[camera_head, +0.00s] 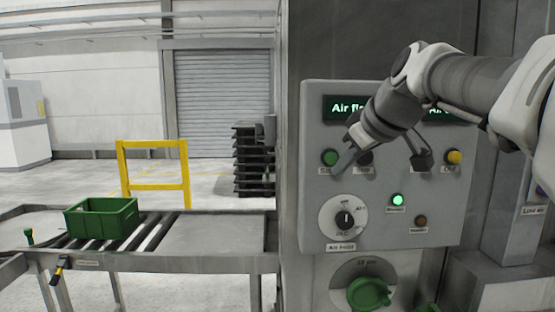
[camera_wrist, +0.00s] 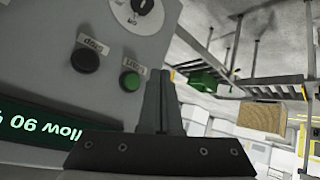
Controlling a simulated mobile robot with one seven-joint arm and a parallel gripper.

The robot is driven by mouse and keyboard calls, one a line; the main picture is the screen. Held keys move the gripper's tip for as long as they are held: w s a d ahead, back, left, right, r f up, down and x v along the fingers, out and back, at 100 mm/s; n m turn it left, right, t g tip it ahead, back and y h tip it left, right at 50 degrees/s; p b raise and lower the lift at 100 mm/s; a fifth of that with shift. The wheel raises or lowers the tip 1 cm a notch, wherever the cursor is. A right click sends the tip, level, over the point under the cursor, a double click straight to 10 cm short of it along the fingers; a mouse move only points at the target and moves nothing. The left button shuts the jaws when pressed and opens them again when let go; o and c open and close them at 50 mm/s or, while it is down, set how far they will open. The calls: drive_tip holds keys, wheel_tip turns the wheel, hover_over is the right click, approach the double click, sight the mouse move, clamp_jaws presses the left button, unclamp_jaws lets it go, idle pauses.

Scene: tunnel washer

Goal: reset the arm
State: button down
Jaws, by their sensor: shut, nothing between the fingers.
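My arm reaches in from the right in the head view, in front of a grey control panel (camera_head: 447,225). My gripper (camera_head: 343,163) is shut and empty. Its fingertips appear close to the green button (camera_head: 329,157) at the panel's upper left; I cannot tell whether they touch it. In the wrist view the shut fingers (camera_wrist: 162,78) stand just beside the green button (camera_wrist: 131,82), with a dark button (camera_wrist: 85,60) to its left. The display (camera_head: 345,108) at the top is partly hidden by my arm.
Below the buttons are a rotary knob (camera_head: 344,219), a lit green lamp (camera_head: 398,200) and a large green handle (camera_head: 369,293). A yellow button (camera_head: 454,157) is at the right. At left, a green crate (camera_head: 101,219) sits on a roller conveyor (camera_head: 215,236), with a yellow barrier (camera_head: 153,172) behind.

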drive_tip(key=s+f+m+g+h, duration=0.3)
drive_tip(key=s+f+m, duration=0.4)
drive_tip(key=s+f, duration=1.5)
drive_tip(key=s, duration=0.3)
drive_tip(key=shift+f+m, duration=0.3)
drive_tip(key=shift+w, duration=0.1)
idle(0.5)
